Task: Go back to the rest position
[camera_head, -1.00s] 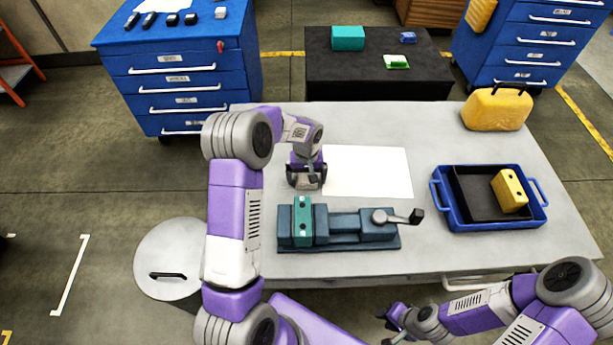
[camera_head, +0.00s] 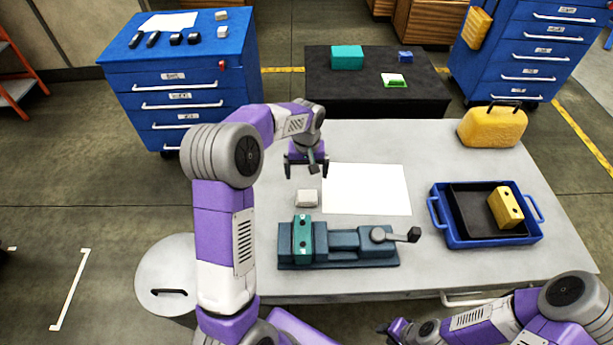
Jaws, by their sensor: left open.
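My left gripper (camera_head: 306,172) hangs open and empty above the table, just behind a small light grey block (camera_head: 307,198). The block lies on the table at the left edge of a white sheet (camera_head: 368,190). My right gripper (camera_head: 388,329) is low at the front edge of the table, right of centre. It is small and partly cut off by the frame's bottom, so its jaws cannot be made out.
A teal vise (camera_head: 345,243) with a crank handle stands in front of the block. A blue tray (camera_head: 440,215) with a black liner and yellow block (camera_head: 506,208) is at right. A yellow case (camera_head: 492,127) stands at the back right of the grey table (camera_head: 420,143).

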